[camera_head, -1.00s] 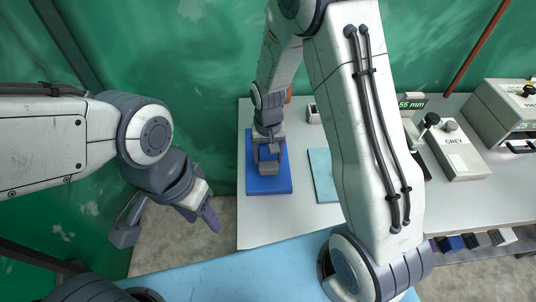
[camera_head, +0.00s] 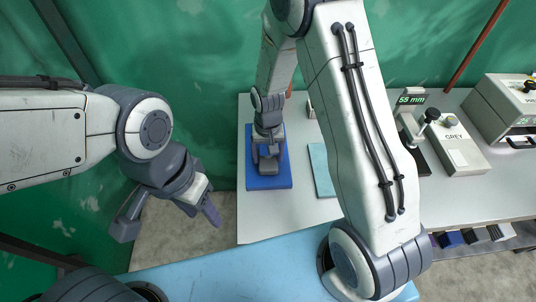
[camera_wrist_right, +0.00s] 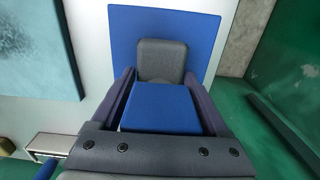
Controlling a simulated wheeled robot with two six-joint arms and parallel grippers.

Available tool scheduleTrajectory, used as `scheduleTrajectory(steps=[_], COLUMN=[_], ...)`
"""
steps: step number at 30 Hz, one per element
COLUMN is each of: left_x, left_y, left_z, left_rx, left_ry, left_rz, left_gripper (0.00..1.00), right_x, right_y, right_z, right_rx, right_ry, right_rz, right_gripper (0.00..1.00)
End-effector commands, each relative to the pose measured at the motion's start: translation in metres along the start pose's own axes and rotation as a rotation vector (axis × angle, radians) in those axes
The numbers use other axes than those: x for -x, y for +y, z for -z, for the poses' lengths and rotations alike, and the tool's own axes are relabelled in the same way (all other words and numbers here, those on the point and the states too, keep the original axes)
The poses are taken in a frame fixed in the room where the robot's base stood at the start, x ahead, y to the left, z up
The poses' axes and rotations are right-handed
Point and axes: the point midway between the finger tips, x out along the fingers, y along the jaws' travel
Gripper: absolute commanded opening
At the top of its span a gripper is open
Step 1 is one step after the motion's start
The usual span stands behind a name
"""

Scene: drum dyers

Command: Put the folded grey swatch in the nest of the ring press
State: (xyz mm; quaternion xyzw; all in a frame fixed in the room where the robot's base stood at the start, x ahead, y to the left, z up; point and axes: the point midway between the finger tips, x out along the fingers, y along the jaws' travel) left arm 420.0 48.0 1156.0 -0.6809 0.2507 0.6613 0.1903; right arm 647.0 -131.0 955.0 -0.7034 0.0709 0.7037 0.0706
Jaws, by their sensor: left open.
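The folded grey swatch appears to be the rounded grey piece on the blue mat (camera_head: 282,182); in the right wrist view it is the grey piece (camera_wrist_right: 163,60). My right gripper (camera_head: 268,152) is low over the mat, its fingers (camera_wrist_right: 160,82) pointing at the swatch's two sides. I cannot tell whether they touch it. A blue surface (camera_wrist_right: 160,108) shows between the fingers. A device with a "55 mm" display (camera_head: 411,99) and black knob, perhaps the ring press, is partly hidden by my right arm; its nest is not clear. My left gripper (camera_head: 207,207) is open and empty over the floor.
A teal cloth (camera_head: 322,170) lies right of the blue mat, partly behind my right arm. A box labelled GREY (camera_head: 460,155) and a larger machine (camera_head: 500,105) stand at the right. Several dark and coloured blocks (camera_head: 475,239) sit below the table's front edge. The table's front left is clear.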

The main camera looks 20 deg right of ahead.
Motion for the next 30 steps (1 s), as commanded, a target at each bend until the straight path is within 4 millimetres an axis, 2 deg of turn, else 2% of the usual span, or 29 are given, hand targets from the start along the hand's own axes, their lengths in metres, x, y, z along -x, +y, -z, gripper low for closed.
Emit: scheduleTrajectory(steps=[8,13,15,24,30], left_x=[0.001,0.012,0.005,-0.01,-0.014], left_y=[0.0,0.001,0.0,-0.001,-0.001], left_z=[0.0,0.001,0.001,-0.001,-0.001], left_rx=[0.0,0.0,0.0,0.0,-0.001], left_ry=[0.0,0.0,0.001,0.0,0.0], left_rz=[0.0,0.0,0.0,0.0,0.0], left_gripper=[0.5,0.5,0.5,0.5,0.5], right_x=[0.001,0.017,0.023,0.088,0.12], right_y=[0.0,0.0,-0.001,-0.001,0.0], right_z=[0.0,0.0,0.002,0.001,0.001], right_rx=[0.0,0.0,0.0,0.0,0.0], right_ry=[0.0,0.001,0.006,0.008,0.005], right_rz=[0.0,0.0,0.002,0.003,0.002], right_gripper=[1.0,1.0,1.0,1.0,1.0])
